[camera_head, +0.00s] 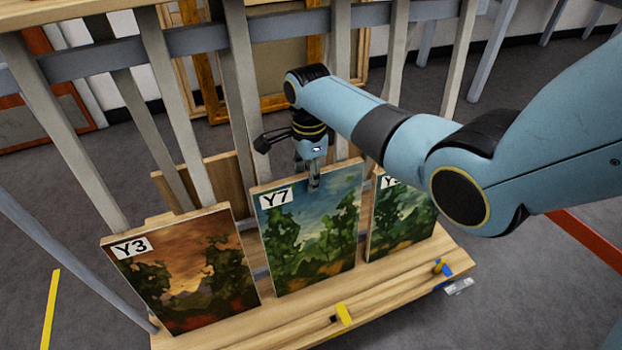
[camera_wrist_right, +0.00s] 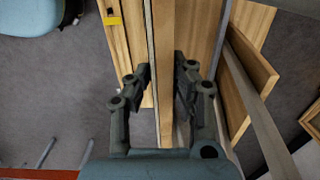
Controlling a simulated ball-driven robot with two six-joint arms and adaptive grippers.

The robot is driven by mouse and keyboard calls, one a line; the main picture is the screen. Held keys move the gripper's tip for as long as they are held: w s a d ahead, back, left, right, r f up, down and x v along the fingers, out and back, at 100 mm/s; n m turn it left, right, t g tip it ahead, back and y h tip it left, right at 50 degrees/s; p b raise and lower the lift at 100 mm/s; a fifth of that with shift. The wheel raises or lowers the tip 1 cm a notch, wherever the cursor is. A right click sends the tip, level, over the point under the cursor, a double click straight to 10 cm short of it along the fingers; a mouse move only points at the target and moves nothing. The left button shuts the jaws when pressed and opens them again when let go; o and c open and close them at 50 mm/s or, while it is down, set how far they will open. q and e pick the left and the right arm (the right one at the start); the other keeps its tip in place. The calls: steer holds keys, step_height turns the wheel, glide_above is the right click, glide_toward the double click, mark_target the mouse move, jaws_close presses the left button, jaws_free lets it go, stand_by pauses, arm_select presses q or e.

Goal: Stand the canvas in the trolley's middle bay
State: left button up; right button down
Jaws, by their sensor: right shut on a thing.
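A canvas labelled Y7 (camera_head: 310,235), a green and blue landscape, stands upright in the middle bay of the wooden trolley (camera_head: 285,318), between two other canvases. My right gripper (camera_head: 314,180) is shut on its top edge from above. In the right wrist view the canvas (camera_wrist_right: 165,90) shows edge-on between the fingers (camera_wrist_right: 163,72). Its lower edge appears at the trolley's deck; I cannot tell whether it bears on it. My left gripper is not in view.
Canvas Y3 (camera_head: 190,275) stands in the left bay. Another green canvas (camera_head: 402,222) stands in the right bay, its label partly hidden by my arm. Grey uprights (camera_head: 165,120) rise behind. A yellow piece (camera_head: 343,314) sits on the deck's front.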

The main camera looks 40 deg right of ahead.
steer(key=shift+w, duration=0.1)
steer(key=c, duration=1.1)
jaws_free()
step_height(320, 180, up, 8)
steer(key=shift+f, duration=0.25)
